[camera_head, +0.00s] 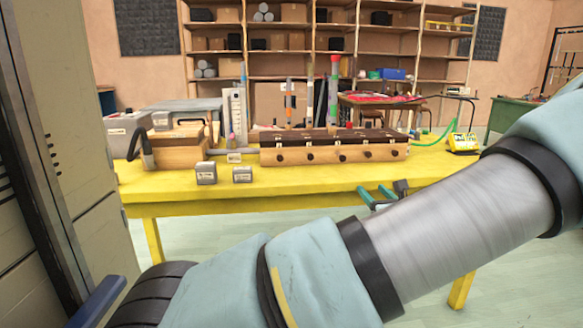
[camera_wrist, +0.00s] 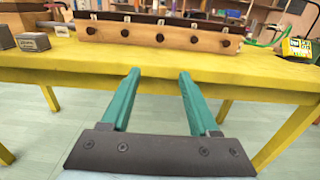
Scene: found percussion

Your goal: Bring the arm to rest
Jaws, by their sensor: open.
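My gripper (camera_wrist: 158,73) is open and empty in the wrist view, its two green fingers apart and pointing at the front edge of the yellow table (camera_wrist: 180,62). In the head view my gripper (camera_head: 376,193) shows small, just in front of the table's front edge, below a long wooden box. My arm reaches across the right and lower part of the head view, bent, and hides part of the floor and the table's right end.
On the table (camera_head: 190,196) stand the long wooden box with black knobs (camera_head: 335,150), two small grey blocks (camera_head: 206,173), a wooden case (camera_head: 180,150) and a yellow device (camera_head: 463,143). A tall cabinet (camera_head: 60,130) is close at left. Shelves (camera_head: 300,50) stand behind.

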